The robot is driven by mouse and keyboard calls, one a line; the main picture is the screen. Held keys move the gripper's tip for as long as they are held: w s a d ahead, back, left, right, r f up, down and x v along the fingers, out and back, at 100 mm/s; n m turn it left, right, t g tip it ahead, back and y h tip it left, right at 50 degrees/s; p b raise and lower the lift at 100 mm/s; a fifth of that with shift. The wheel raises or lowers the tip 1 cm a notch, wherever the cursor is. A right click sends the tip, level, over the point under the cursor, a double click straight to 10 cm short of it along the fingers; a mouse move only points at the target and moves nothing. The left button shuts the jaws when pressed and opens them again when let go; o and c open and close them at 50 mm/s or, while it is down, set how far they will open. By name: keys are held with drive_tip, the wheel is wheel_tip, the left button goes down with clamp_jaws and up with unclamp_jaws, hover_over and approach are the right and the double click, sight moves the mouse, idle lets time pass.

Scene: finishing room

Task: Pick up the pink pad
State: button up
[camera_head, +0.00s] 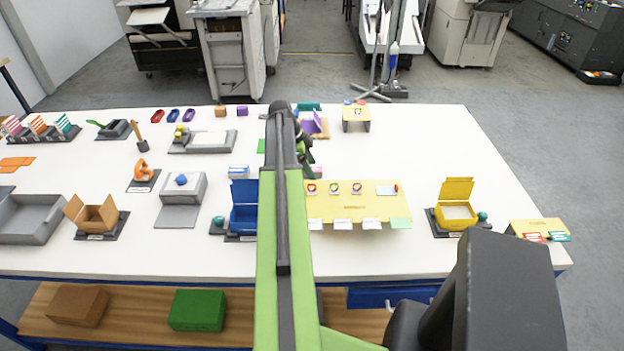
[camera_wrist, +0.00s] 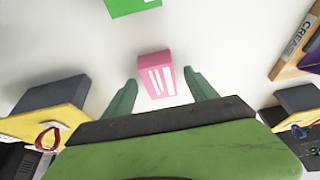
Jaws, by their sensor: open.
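The pink pad (camera_wrist: 153,66) is a small pink block with white stripes on its near face, lying on the white table in the wrist view. My gripper (camera_wrist: 160,79) is open, with one green finger on each side of the pad. There are visible gaps between the pad and both fingers, and it is not held. In the head view my gripper (camera_head: 303,150) is partly hidden behind my arm.
A green block (camera_wrist: 131,5) lies beyond the pad. An orange labelled board (camera_wrist: 292,48) with a purple item is at the right. Yellow pieces with dark blocks (camera_wrist: 52,97) flank the near side. In the head view, a blue box (camera_head: 244,212) and yellow board (camera_head: 350,211) stand nearer.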

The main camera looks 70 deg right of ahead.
clamp_jaws()
idle(0.5)
drive_tip(key=shift+r+p, duration=0.1)
drive_tip(key=shift+p, duration=0.25)
wheel_tip(320, 180, up, 5)
drive_tip(key=p, duration=0.4)
drive_tip(key=shift+p, duration=0.35)
drive_tip(key=s+d+r+p, duration=0.1)
drive_tip(key=s+r+p, duration=0.4)
drive_tip(key=s, duration=0.6)
drive_tip(key=shift+s+d+r+p, duration=0.2)
drive_tip(key=shift+s+r+p, duration=0.15)
drive_tip(key=shift+p, duration=0.15)
